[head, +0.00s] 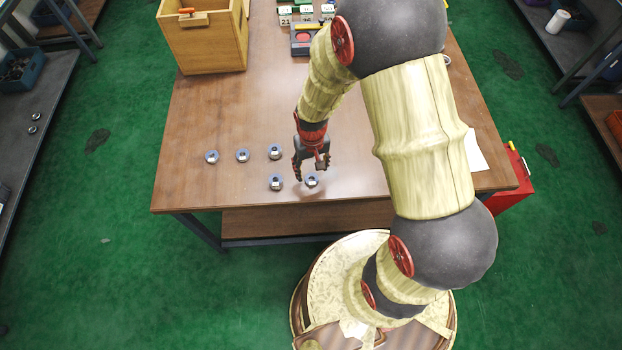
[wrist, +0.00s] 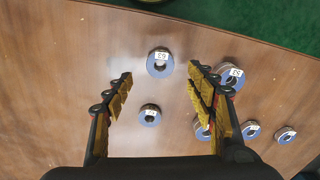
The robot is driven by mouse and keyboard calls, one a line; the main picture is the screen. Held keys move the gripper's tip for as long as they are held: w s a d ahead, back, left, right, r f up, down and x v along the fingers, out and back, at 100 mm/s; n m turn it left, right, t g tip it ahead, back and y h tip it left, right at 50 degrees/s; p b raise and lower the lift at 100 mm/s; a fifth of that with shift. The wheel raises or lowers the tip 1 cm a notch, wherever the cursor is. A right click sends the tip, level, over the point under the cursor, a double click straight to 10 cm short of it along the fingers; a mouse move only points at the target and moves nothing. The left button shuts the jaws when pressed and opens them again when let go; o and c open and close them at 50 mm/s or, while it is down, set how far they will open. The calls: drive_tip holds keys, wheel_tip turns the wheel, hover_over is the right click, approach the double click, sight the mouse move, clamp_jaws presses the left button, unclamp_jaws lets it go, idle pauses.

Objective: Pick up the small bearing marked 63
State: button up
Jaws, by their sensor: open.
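Several blue-grey bearing rings with white number tags lie flat on the brown table. In the wrist view, one bearing (wrist: 158,70) lies in the gap by the fingertips, and a smaller one (wrist: 150,115) lies deeper between the fingers. Another bearing (wrist: 236,73) is beside the right finger. My gripper (head: 311,170) is open, points down and holds nothing. In the head view it is just above the front right bearing (head: 312,181) and hides the table behind it.
More bearings lie to the left on the table, such as the far left one (head: 211,156) and its neighbour (head: 242,155). A wooden box (head: 208,45) stands at the back left. The table's front edge is close to the front bearings. The table middle is clear.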

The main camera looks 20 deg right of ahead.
sight(312, 179)
drive_tip(key=shift+s+f+b, duration=0.2)
drive_tip(key=shift+f+b, duration=0.4)
drive_tip(key=shift+f, duration=2.15)
drive_tip(key=c, duration=0.3)
drive_tip(key=c, duration=1)
